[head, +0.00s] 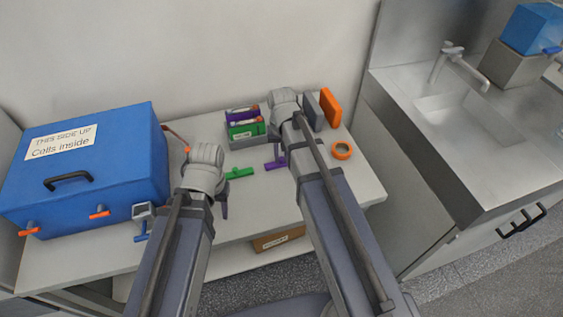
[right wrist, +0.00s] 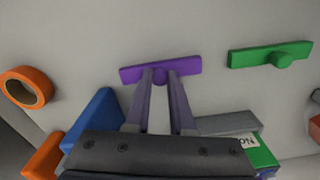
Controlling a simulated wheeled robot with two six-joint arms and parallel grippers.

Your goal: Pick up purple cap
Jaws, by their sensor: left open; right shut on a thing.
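The purple cap (head: 276,164) is a flat bar with a small knob, at the middle of the table in the head view. It also shows in the right wrist view (right wrist: 185,67), at the fingertips. My right gripper (right wrist: 160,75) is shut on the knob of the purple cap, a finger on each side. I cannot tell whether the cap rests on the table or is just off it. My left gripper (head: 224,211) is open and empty, left of the cap over the table; its fingers are partly hidden by its own wrist.
A green cap (head: 239,173) lies left of the purple one. A grey rack with purple and green cells (head: 243,130) stands behind. An orange tape ring (head: 342,149) and an upright orange block (head: 331,108) are at the right. A big blue box (head: 85,165) fills the table's left.

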